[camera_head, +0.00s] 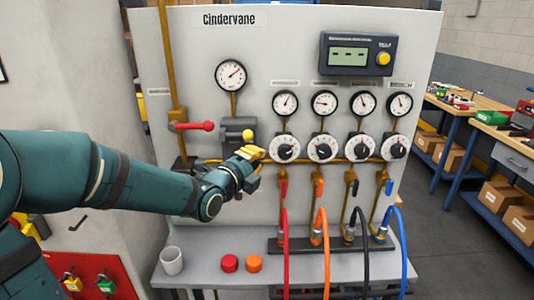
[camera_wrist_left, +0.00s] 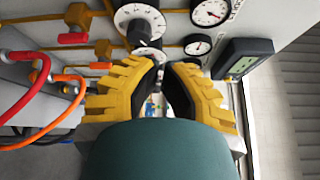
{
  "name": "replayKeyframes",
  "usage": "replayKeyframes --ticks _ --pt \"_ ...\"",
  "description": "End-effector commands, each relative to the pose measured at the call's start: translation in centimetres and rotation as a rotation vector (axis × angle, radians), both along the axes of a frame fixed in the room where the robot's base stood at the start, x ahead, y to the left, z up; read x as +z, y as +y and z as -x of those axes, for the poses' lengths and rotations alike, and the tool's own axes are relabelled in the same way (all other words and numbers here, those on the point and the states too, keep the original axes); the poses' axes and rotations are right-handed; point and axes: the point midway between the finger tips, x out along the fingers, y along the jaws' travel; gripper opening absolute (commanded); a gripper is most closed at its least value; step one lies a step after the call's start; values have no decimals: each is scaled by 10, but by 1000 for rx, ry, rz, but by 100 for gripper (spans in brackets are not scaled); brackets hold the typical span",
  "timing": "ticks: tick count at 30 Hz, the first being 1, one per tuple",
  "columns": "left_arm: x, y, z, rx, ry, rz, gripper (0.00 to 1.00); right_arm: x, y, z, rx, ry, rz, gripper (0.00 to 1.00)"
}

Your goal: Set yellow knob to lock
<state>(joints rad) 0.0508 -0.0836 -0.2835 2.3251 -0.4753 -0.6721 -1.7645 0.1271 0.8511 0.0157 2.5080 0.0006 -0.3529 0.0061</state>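A small round yellow knob (camera_head: 248,135) sits on a grey block (camera_head: 236,128) on the light panel, left of the row of white dials. No lock marking is legible near it. My left gripper (camera_head: 252,153), with yellow fingers, is just below the knob in the head view, close to the leftmost dial (camera_head: 285,149). Whether it touches the knob cannot be told. In the left wrist view the gripper (camera_wrist_left: 163,68) has its two fingers apart with nothing visible held between them. I cannot make out the yellow knob there. My right gripper is not in view.
A display box (camera_head: 358,54) with a yellow button is at the upper right. A red-handled valve (camera_head: 192,126) is left of the knob. Coloured hoses (camera_head: 325,250) hang below the dials. A cup (camera_head: 172,261) and red and orange caps (camera_head: 230,263) stand on the shelf.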

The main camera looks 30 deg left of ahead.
Motion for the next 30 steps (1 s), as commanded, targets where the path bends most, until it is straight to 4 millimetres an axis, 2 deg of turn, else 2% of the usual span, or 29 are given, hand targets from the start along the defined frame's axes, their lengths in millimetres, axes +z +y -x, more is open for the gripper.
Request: replayKeyframes --ticks 14,21,30 --pt "-7 1 -88 -1 3 3 0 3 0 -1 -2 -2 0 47" --pt "0 31 -78 3 1 3 0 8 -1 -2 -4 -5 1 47" --pt "1 39 -74 0 3 4 0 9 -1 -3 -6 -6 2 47"
